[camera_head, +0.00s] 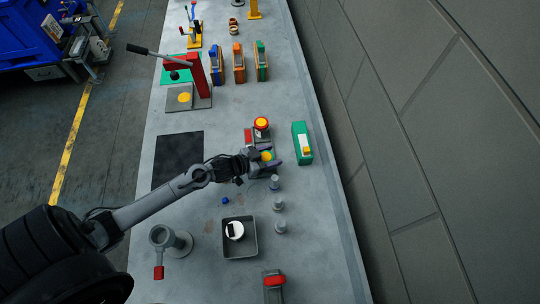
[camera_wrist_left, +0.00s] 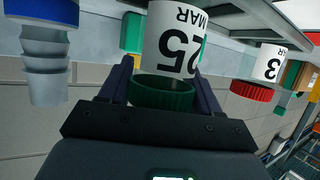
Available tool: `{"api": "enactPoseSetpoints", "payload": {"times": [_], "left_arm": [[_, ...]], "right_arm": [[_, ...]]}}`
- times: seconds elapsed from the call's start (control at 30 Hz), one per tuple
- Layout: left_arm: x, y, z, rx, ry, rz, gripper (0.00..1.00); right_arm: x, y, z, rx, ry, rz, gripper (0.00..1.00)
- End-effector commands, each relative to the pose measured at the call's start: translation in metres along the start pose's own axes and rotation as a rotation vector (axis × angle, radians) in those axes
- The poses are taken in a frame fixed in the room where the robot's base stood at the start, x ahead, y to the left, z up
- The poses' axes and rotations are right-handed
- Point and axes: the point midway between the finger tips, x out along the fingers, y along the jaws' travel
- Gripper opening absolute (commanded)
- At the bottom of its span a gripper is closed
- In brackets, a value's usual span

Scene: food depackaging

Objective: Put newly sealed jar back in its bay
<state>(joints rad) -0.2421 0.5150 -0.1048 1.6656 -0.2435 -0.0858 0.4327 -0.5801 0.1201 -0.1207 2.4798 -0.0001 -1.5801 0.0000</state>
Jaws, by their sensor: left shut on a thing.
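The jar with a green lid (camera_wrist_left: 162,93) and a white label reading "25 MAR" (camera_wrist_left: 178,40) is between the fingers of my left gripper (camera_wrist_left: 160,88), which is shut on it around the lid. The jar looks upside down in this wrist view. My right gripper is not in view.
A green box (camera_head: 302,143) stands right of the gripper. Several grey stacked pieces (camera_head: 278,204) stand in a row nearer. A dark tray (camera_head: 254,252) holds a white item. A red press (camera_head: 199,78) and a black mat (camera_head: 178,158) lie left. A wall borders the right edge.

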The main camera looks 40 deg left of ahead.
Motion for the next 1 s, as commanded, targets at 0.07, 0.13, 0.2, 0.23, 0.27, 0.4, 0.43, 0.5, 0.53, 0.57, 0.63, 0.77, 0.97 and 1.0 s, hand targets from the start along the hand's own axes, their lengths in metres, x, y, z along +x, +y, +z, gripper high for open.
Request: {"api": "enactPoseSetpoints", "payload": {"times": [0.07,0.13,0.2,0.23,0.27,0.4,0.43,0.5,0.53,0.57,0.63,0.77,0.97,1.0], "left_arm": [[0.0008,0.0,0.0008,0.0,0.002,0.0,0.27],[0.0007,0.0,0.0008,0.001,0.002,0.0,0.27],[0.0007,0.0,0.0009,0.001,0.002,0.0,0.27],[0.0006,0.0,0.0009,0.0,0.002,0.0,0.27],[0.0006,0.0,0.0009,0.0,0.002,0.0,0.27],[0.0018,0.0,0.0038,0.0,0.001,0.0,0.27],[0.0021,-0.0001,0.0048,0.0,0.001,0.0,0.27],[0.0018,0.0,0.0042,0.0,0.001,0.0,0.72],[0.0017,0.0,0.0042,0.0,0.001,0.0,0.77],[0.0017,0.0,0.0042,0.0,0.001,0.0,0.81],[0.0017,0.0,0.0042,0.0,0.001,0.0,0.88],[0.0017,0.0,0.0042,0.0,0.0,0.0,0.88],[0.0005,-0.0001,0.0014,0.0,0.001,0.0,0.88],[-0.0005,-0.0001,-0.0002,0.001,0.001,0.0,0.88]], "right_arm": [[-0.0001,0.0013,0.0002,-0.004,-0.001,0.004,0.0],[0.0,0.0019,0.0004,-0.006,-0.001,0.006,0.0],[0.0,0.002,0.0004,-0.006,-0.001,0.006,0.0],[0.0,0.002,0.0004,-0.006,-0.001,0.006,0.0],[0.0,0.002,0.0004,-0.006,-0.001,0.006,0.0],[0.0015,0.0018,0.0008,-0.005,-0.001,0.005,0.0],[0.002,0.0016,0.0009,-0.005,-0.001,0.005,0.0],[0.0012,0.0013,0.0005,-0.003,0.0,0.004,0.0],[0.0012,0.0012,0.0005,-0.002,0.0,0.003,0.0],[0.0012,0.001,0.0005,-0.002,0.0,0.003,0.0],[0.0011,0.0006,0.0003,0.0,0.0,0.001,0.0],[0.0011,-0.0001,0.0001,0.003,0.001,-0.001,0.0],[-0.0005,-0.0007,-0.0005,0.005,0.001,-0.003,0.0],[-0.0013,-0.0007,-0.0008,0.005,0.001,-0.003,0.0]]}}
